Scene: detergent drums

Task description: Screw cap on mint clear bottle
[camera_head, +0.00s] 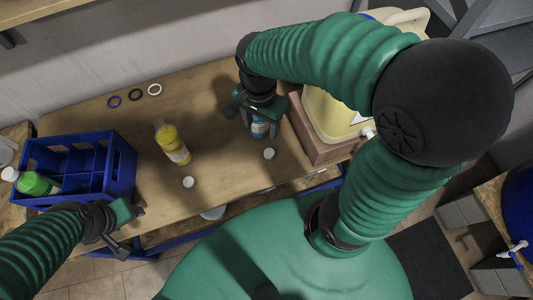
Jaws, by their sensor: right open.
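A blue bottle with a label (260,129) stands on the wooden table, partly hidden under my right gripper (258,112). The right gripper is open, its fingers around or just above the bottle's top; I cannot tell if they touch it. Two white caps lie on the table, one (269,154) close to the blue bottle and one (188,182) near a yellow bottle (173,146). A green bottle (36,184) lies tilted in the blue crate (121,166). I cannot tell which bottle is the mint one. My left gripper (131,228) is open and empty at the front left, by the crate.
The wooden table (220,170) is clear between the yellow and blue bottles. A large cream canister (325,118) stands in a wooden box (306,139) at the right.

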